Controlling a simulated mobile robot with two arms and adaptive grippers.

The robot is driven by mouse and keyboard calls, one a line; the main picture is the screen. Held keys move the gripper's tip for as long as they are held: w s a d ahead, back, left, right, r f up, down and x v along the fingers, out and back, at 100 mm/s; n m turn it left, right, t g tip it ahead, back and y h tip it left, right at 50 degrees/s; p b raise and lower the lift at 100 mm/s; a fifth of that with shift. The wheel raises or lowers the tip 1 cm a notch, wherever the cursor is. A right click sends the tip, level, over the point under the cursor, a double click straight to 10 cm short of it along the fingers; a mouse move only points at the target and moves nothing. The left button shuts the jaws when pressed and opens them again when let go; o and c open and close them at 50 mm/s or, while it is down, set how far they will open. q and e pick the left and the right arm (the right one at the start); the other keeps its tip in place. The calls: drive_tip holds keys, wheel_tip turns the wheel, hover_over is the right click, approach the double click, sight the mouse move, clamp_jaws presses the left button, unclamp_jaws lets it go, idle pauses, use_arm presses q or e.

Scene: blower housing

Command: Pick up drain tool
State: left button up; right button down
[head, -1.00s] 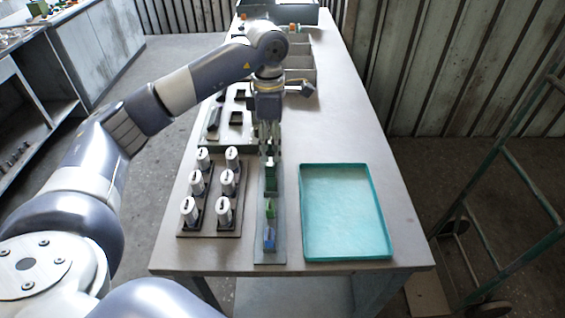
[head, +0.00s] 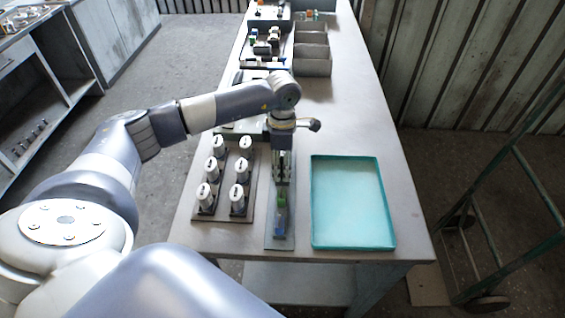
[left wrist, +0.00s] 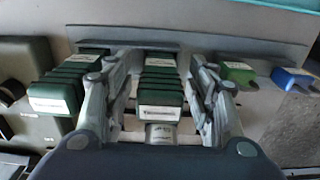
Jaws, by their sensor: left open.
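My left gripper (head: 283,172) is pointed down over a narrow grey rack (head: 271,242). In the left wrist view it is open (left wrist: 158,82), with its fingers on either side of a dark green ribbed handle (left wrist: 161,92) with a white label. Another dark green labelled handle (left wrist: 62,92) lies left of the fingers. A brighter green piece (left wrist: 237,73) and a blue piece (left wrist: 292,79) lie to the right; they also show in the head view as green (head: 281,201) and blue (head: 280,229). The labels are too blurred to tell which is the drain tool. My right gripper is not in view.
A teal tray (head: 352,246) lies right of the rack. A board with several white cylinders (head: 239,198) stands close on the left. Bins (head: 313,66) and small parts are farther back. The table right of the bins is clear.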

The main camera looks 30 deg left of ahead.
use_arm(q)
drive_tip(key=shift+w+f, duration=0.1)
drive_tip(key=shift+c, duration=1.4)
drive_tip(key=c, duration=0.7)
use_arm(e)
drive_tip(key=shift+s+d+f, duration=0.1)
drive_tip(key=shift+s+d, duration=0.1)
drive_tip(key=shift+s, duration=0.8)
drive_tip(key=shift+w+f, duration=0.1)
